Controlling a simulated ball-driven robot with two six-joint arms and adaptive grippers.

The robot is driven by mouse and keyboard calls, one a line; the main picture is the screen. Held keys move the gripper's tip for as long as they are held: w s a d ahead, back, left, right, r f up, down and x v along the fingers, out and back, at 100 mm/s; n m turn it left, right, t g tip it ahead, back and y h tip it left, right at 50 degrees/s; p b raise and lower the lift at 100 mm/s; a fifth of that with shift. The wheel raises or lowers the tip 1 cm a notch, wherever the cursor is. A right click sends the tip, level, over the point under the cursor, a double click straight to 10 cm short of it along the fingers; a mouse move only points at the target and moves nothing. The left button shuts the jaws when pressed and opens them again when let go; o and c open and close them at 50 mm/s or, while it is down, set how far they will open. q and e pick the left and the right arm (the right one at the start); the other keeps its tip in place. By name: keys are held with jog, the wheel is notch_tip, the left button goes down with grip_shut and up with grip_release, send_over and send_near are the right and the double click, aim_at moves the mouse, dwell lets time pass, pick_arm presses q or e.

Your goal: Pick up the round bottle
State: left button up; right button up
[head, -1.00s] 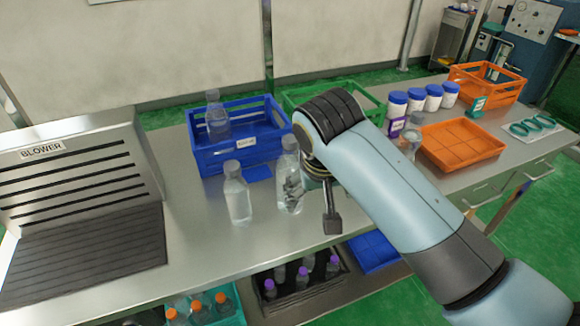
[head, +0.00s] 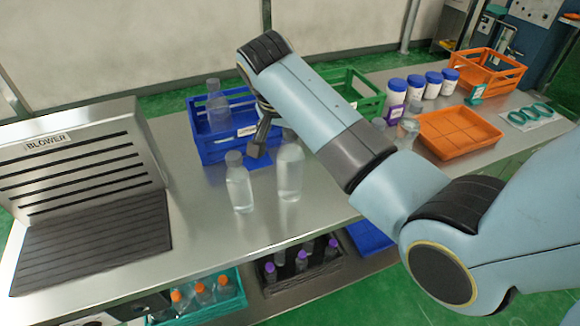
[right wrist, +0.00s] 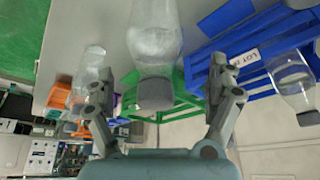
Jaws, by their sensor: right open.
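The round bottle (head: 290,172), clear with a grey cap, stands upright on the steel table, its top partly covered by my right arm. A second clear bottle (head: 239,186) with flatter sides stands just left of it. My right gripper (head: 257,150) is open and empty, and in the head view it appears beside the round bottle's neck, above the table. In the right wrist view, which is upside down, a clear bottle (right wrist: 155,38), apparently the round one, appears between the spread fingers (right wrist: 160,72); I cannot tell its distance. My left gripper is out of view.
A blue crate (head: 210,152) holding a bottle stands behind, with a green crate (head: 368,104) to its right. The blower (head: 80,150) is at left. White jars with blue lids (head: 415,88) and an orange tray (head: 460,148) are at right.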

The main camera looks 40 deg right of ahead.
jog(key=shift+s+x, duration=0.1)
jog(key=shift+x, duration=0.9)
jog(key=shift+s+x, duration=0.15)
jog(key=shift+x, duration=0.8)
jog(key=c, duration=1.8)
grip_shut()
jog(key=shift+r, duration=0.15)
